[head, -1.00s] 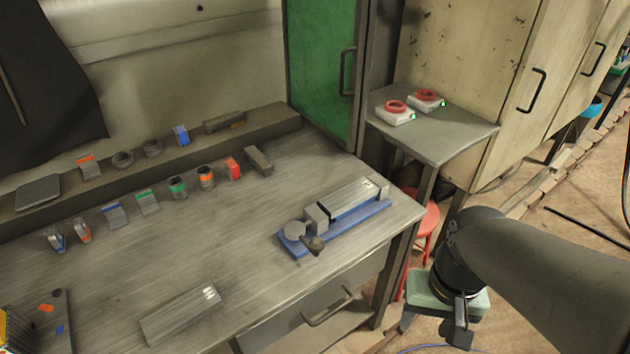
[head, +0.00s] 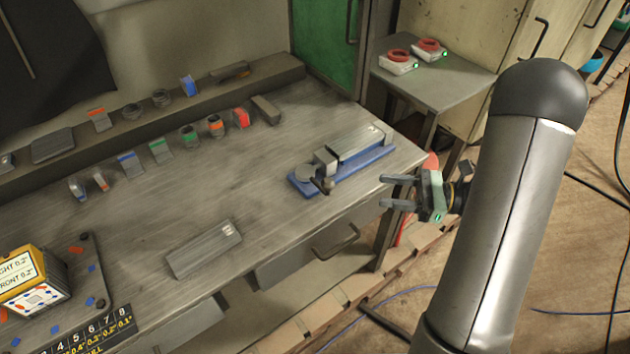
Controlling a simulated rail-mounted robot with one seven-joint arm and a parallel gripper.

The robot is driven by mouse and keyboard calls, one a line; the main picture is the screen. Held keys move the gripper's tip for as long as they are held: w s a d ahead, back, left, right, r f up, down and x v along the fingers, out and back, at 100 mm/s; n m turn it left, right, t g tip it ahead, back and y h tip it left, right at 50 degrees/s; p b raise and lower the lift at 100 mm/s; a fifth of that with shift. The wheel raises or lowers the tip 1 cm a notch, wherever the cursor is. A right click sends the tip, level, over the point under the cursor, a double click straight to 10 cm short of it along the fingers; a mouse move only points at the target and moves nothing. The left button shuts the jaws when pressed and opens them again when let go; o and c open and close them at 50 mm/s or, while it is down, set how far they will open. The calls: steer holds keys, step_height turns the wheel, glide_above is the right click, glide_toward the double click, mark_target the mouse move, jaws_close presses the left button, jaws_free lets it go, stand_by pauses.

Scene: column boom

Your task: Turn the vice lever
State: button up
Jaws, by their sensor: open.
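The vice is a blue-based clamp (head: 357,167) with grey metal blocks, near the right front corner of the workbench. Its lever (head: 327,186) is a small dark handle at the near left end, beside a round grey disc (head: 305,174). A long metal bar (head: 360,144) lies along the vice. My gripper (head: 391,191) is open and empty, just off the bench's right front edge. Its two fingers point left toward the vice and are apart from it and from the lever.
The workbench (head: 260,170) holds a loose metal bar (head: 204,249), a row of small coloured items at the back and a yellow display box (head: 32,282) at the left. A side table (head: 440,87) with two red-topped devices stands behind. The bench middle is clear.

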steer(key=a+p, duration=0.1)
steer(key=a, duration=0.4)
steer(key=w+a+p, duration=0.1)
steer(key=a, duration=0.4)
steer(key=w+a+p, duration=0.1)
steer(key=a, duration=0.4)
steer(key=shift+w+a, duration=0.1)
steer(key=shift+a, duration=0.3)
jaws_close()
